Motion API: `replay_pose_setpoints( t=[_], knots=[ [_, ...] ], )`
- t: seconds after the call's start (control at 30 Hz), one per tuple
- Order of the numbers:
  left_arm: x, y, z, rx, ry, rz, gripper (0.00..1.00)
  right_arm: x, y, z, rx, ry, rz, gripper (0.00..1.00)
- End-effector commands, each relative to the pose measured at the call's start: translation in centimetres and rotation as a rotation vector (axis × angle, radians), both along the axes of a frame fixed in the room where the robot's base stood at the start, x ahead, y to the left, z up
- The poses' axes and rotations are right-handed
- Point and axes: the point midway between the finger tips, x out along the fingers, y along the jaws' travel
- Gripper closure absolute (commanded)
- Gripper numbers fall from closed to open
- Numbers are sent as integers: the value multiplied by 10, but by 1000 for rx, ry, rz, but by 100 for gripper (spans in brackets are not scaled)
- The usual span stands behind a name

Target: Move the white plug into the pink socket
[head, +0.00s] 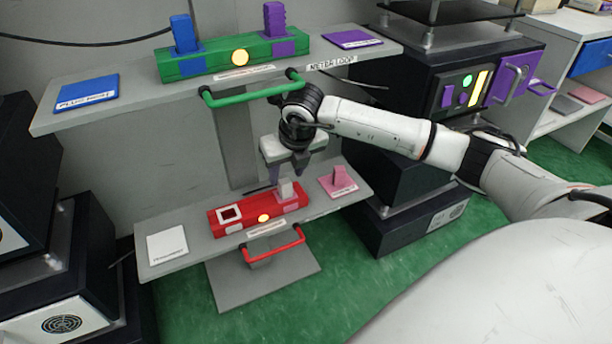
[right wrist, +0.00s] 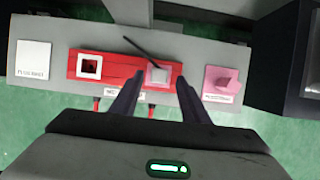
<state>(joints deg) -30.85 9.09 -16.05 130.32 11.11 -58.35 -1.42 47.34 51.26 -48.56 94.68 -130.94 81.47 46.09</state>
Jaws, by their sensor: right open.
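The white plug (head: 286,188) stands upright at the right end of the red block (head: 250,217), on the pink socket (head: 291,206). How deep it sits cannot be told. In the right wrist view the white plug (right wrist: 158,73) shows between my fingertips, with the pink socket (right wrist: 160,87) around its foot. My right gripper (head: 287,174) points down just above the plug; it is open in the right wrist view (right wrist: 160,80), one finger to each side, with no clear contact. The white-framed socket (head: 230,214) at the block's left end is empty. My left gripper is not in view.
A pink plug (head: 339,177) stands on a pink pad to the right of the block. A white pad (head: 167,246) lies bare at the left. A red handle (head: 275,248) juts from the shelf front. The upper shelf (head: 130,88) with a green handle (head: 250,91) overhangs behind.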

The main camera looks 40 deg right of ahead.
Motion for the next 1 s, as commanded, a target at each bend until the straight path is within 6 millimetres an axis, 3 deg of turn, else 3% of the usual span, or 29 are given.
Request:
replay_pose_setpoints(
  t=[0.4, 0.6, 0.8, 0.9, 0.97, 1.0],
  knots=[
    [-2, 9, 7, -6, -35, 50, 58, -90, 21, 1, -2, 3, 3, 58],
    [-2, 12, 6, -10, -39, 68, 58, -113, 27, 0, -1, 1, 1, 58],
    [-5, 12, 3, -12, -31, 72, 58, -118, 31, 0, 7, 2, 4, 58],
    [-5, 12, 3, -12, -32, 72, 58, -124, 54, -8, 77, 25, 44, 58],
    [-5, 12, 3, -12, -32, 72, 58, -133, 86, -16, 176, 49, 94, 58],
    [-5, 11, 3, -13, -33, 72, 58, -141, 114, -19, 266, 70, 135, 58]
  ],
)
